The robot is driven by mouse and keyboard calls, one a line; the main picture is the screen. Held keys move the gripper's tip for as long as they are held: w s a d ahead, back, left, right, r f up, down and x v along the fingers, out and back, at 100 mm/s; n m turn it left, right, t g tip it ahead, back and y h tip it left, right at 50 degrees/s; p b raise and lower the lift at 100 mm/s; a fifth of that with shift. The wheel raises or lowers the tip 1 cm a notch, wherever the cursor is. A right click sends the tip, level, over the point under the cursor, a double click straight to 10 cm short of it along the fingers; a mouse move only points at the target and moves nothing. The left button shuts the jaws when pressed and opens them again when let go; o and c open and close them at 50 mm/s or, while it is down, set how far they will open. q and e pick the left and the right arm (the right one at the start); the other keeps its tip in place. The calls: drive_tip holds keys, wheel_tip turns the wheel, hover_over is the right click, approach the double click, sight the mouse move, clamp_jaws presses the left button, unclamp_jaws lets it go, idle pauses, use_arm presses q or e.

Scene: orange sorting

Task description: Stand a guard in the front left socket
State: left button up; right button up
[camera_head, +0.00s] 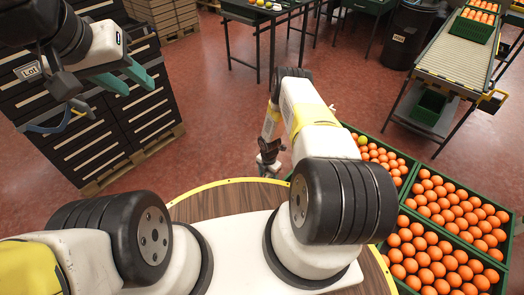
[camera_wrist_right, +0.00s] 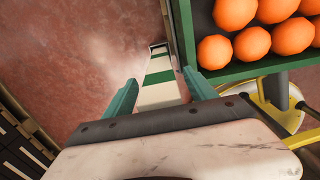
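A white post with green bands, apparently the guard (camera_wrist_right: 160,75), runs away from the camera between the fingers of my right gripper (camera_wrist_right: 160,80) in the right wrist view. It fills the gap between the teal fingers, which look shut on it. Its far end lies close beside a green crate's wall. In the head view my right gripper (camera_head: 268,170) hangs low, left of the orange crates; the guard cannot be made out there. My left gripper (camera_head: 139,90) is open and empty, raised at the upper left. I cannot make out the front left socket.
Green crates (camera_head: 411,178) full of oranges stand at the right; one wall also shows in the right wrist view (camera_wrist_right: 183,35). A roller conveyor (camera_head: 447,62) stands at the upper right. Dark drawer cabinets (camera_head: 95,130) stand at the left. Red floor between them is clear.

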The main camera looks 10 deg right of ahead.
drive_tip(key=shift+r, duration=3.9)
drive_tip(key=shift+r, duration=3.5)
